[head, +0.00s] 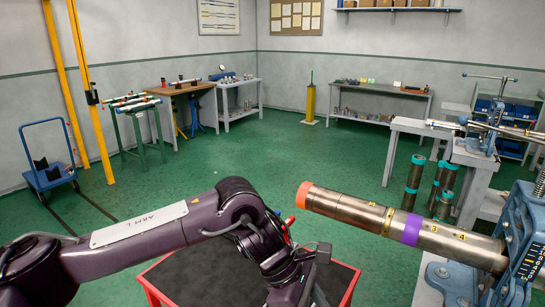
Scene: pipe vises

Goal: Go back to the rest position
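My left arm reaches in from the left. Its wrist and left gripper (295,272) are low in the middle of the head view, above a red-edged cart (338,272). The fingers are hidden or too dark to tell apart, and nothing is clearly held. My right gripper is out of view. A thick metal pipe (345,208) with an orange end and a purple band sticks out leftward from a blue vise (520,240) at the right. The pipe's orange end is close to my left wrist in the picture; I cannot tell the gap in depth.
A second blue vise (487,135) stands on a bench at the right, with dark upright pipes (414,180) beside it. A blue trolley (45,165), yellow posts (90,95) and a pipe rack (135,108) are at the left. The green floor between is open.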

